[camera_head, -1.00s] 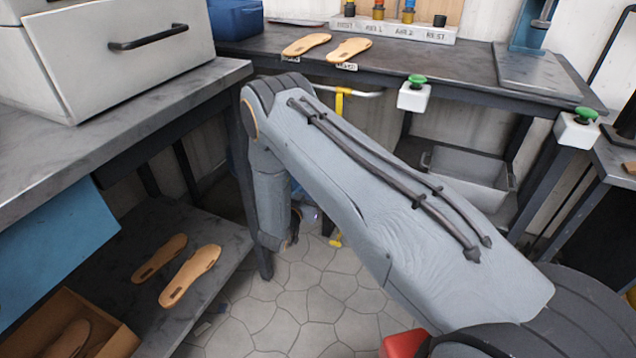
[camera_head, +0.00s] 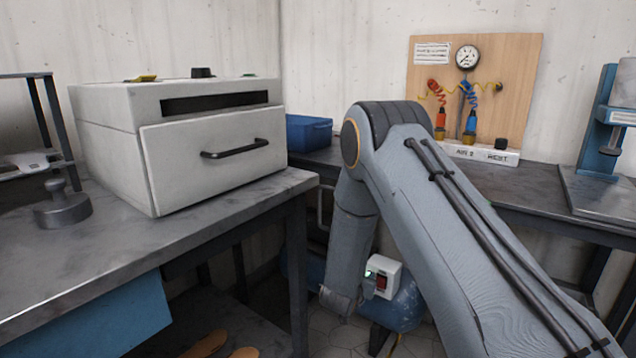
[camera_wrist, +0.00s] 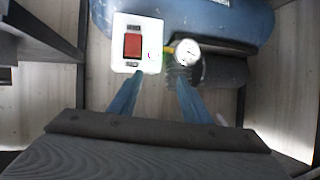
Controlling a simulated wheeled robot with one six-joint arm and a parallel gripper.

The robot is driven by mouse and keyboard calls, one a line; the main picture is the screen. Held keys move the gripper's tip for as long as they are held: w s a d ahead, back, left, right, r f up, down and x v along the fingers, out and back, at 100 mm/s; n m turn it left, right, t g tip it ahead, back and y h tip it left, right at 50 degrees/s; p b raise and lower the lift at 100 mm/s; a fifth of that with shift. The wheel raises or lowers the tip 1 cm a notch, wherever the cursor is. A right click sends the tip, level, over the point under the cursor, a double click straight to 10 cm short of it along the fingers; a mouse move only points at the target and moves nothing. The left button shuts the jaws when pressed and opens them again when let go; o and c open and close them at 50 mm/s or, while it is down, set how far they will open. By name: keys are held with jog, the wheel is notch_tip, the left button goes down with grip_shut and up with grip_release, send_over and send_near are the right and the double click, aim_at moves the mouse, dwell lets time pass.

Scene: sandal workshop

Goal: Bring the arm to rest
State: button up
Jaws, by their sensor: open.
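My arm (camera_head: 440,200) reaches forward from the lower right, bends at the elbow and hangs down beside the left bench. My gripper (camera_wrist: 157,82) shows in the wrist view as two blue fingers set apart, with nothing between them. Its fingers cannot be made out in the head view. Beyond the fingers is a white switch box (camera_wrist: 120,44) with a red rocker; I cannot tell whether the left fingertip touches it. The box also shows in the head view (camera_head: 393,275), right of my hanging forearm.
A blue tank (camera_wrist: 225,18) with a gauge (camera_wrist: 188,52) lies low near my gripper. The left bench (camera_head: 120,265) carries a white drawer unit (camera_head: 215,160) and a round weight (camera_head: 62,208). Soles (camera_head: 207,344) lie below.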

jog(key=s+r+n+g+y, duration=0.1)
jog(key=s+r+g+y, duration=0.2)
jog(key=r, duration=0.4)
jog(key=s+d+r+n+g+y, duration=0.1)
jog(key=s+d+r+g, duration=0.15)
jog(key=s, duration=0.85)
jog(key=s+d+r+n+g, duration=0.15)
jog(key=s+r, duration=0.25)
jog(key=s, duration=0.7)
jog(key=s+d+r+n+g+y, duration=0.1)
jog(key=s+d+r+n+g, duration=0.15)
jog(key=s, duration=0.85)
jog(key=s+a+r+n+g, duration=0.2)
jog(key=s+a+r+g, duration=0.1)
jog(key=s+a+r, duration=0.6)
jog(key=s+d+r+m+p, duration=0.1)
jog(key=d+r+p, duration=0.6)
jog(key=p, duration=0.9)
jog(key=shift+d+r+m, duration=0.3)
jog(key=shift+d+m, duration=0.3)
jog(key=shift+m, duration=0.2)
